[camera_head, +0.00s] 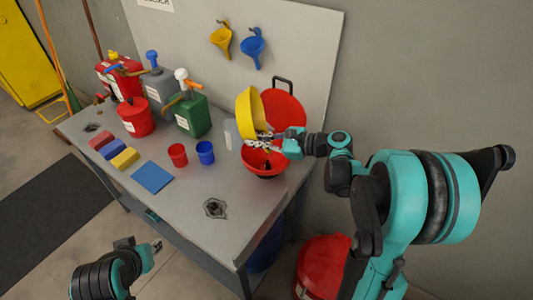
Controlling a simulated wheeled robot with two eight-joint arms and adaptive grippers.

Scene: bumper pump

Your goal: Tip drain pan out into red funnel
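The yellow drain pan (249,112) is tipped up steeply on its side at the right end of the workbench. Red funnel parts show behind it (285,108) and below it (262,161); my gripper hides whether they join. My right gripper (262,139) is at the pan's lower right rim and appears shut on it, over the lower red bowl. The pan's contents cannot be seen. My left gripper (156,247) is low in front of the bench, away from everything; its finger opening is too small to tell.

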